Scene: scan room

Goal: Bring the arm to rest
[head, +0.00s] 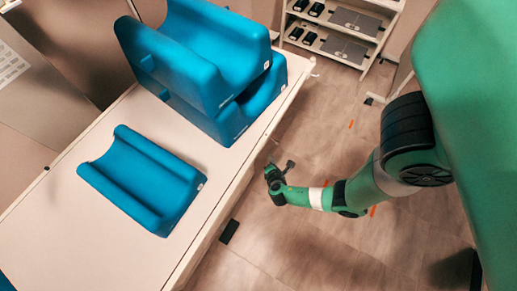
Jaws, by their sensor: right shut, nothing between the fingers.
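My right arm comes in from the right in the head view, green with a white band and black joints. Its gripper (281,166) is small and dark at the arm's end. It is shut and empty, over the floor just right of the table's edge. It touches nothing that I can see. My left gripper is not in view.
A white table (105,245) fills the left. A blue curved cradle (143,180) lies on it, with stacked larger blue cradles (200,65) behind. A shelf unit (345,30) with dark items stands at the back. The wooden floor (290,240) between is mostly clear.

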